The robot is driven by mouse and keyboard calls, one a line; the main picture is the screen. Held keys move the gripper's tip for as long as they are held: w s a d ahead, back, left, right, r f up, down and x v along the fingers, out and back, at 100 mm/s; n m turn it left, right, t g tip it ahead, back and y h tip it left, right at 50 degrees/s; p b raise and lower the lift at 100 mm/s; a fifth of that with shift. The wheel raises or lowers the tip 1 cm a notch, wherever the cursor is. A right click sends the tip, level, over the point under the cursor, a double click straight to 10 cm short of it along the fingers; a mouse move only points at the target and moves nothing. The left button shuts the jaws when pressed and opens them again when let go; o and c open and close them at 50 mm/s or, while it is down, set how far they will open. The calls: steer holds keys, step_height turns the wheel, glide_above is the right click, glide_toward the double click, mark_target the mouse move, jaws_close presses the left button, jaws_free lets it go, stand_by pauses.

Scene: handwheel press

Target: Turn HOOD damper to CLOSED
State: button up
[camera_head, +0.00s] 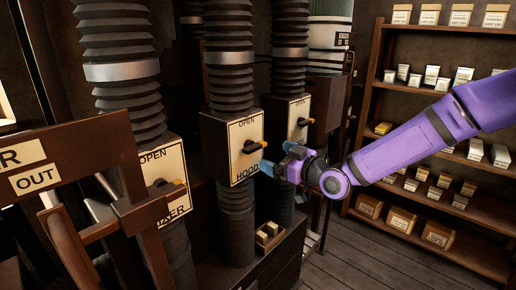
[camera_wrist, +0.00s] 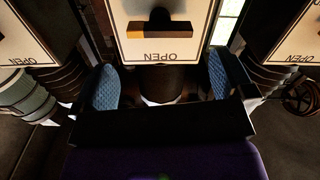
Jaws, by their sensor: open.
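The HOOD damper box (camera_head: 232,145) stands at the middle of the head view, with OPEN at the top of its pale plate and HOOD at the bottom. Its black knob (camera_head: 253,147) has a yellow-orange tip pointing right, roughly level. My gripper (camera_head: 279,168) is open in front of the plate's right side, its blue-padded fingers apart and empty. In the wrist view, a plate with upside-down OPEN and a level knob (camera_wrist: 158,30), orange end left, lies beyond my spread fingers (camera_wrist: 162,82). The name on that plate is out of view. The knob is not between the fingers.
A similar damper box (camera_head: 297,112) stands behind to the right, and another (camera_head: 163,178) nearer on the left. A wooden frame with an OUT sign (camera_head: 36,179) fills the left foreground. Shelves of small boxes (camera_head: 438,135) line the right wall; floor lies between.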

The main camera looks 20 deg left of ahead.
mark_target(258, 149)
steer(key=x, duration=0.8)
steer(key=shift+w+a, duration=0.15)
steer(key=shift+a, duration=0.15)
steer(key=c, duration=0.6)
steer(key=shift+c, duration=0.2)
